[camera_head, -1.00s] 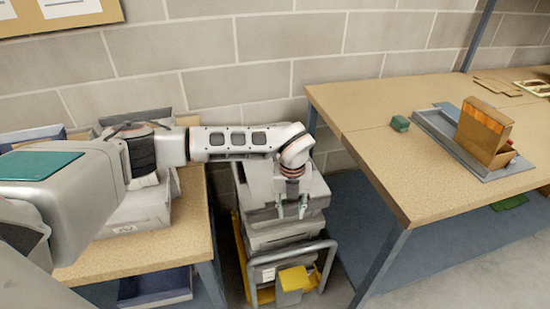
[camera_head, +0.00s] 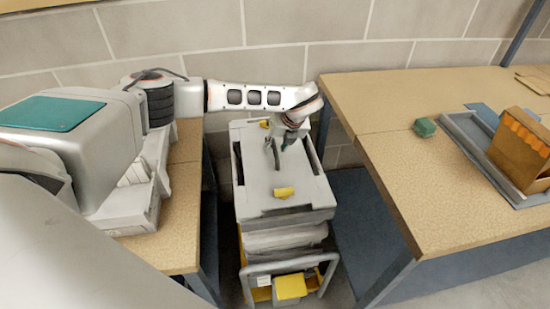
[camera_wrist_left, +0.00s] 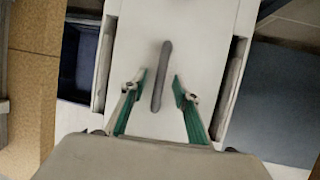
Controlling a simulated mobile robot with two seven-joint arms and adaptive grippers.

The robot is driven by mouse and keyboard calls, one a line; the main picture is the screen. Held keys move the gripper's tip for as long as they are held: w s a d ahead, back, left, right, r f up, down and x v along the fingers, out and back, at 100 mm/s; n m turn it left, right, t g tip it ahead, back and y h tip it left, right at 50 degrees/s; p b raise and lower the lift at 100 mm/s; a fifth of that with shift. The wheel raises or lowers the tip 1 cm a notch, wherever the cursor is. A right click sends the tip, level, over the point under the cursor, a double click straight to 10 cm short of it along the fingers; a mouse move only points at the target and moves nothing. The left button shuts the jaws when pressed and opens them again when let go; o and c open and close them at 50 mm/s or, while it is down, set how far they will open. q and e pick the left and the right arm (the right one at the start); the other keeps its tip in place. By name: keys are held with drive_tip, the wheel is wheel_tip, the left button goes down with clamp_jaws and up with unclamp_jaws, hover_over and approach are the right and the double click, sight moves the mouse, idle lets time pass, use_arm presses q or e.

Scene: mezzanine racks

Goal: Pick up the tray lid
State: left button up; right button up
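The tray lid (camera_head: 260,190) is a light grey panel on top of a stack of grey trays on a cart between two tables. It has a dark grey bar handle (camera_wrist_left: 162,76) in its middle, and yellow latches (camera_head: 284,193) at its near and far ends. My left gripper (camera_head: 279,150) is over the lid, close to the handle. In the left wrist view its green-padded fingers (camera_wrist_left: 161,88) are apart, with the handle between them and a gap on each side. I cannot tell how far above the lid the fingertips are. My right gripper is not in view.
A wooden table (camera_head: 440,185) on the right bears a small green box (camera_head: 425,127) and a grey tray (camera_head: 467,127) with a cardboard box (camera_head: 520,158). Another wooden table (camera_head: 180,225) stands left, under my arm. A brick wall is behind the cart.

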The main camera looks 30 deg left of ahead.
use_arm(q)
drive_tip(key=shift+x, duration=1.5)
clamp_jaws()
drive_tip(key=shift+r, duration=0.1)
wheel_tip(320, 180, up, 20)
drive_tip(key=s+d+n+g+h, duration=0.1)
drive_tip(key=s+d+n+g, duration=0.2)
drive_tip(key=s+n, duration=0.6)
drive_tip(key=s+d+f+n+g+h, duration=0.1)
drive_tip(key=s+d+n+g, duration=0.3)
drive_tip(key=s+n, duration=0.5)
drive_tip(key=shift+s+d+f+n, duration=0.25)
drive_tip(key=shift+s+d+n, duration=0.05)
drive_tip(key=shift+s+d, duration=0.25)
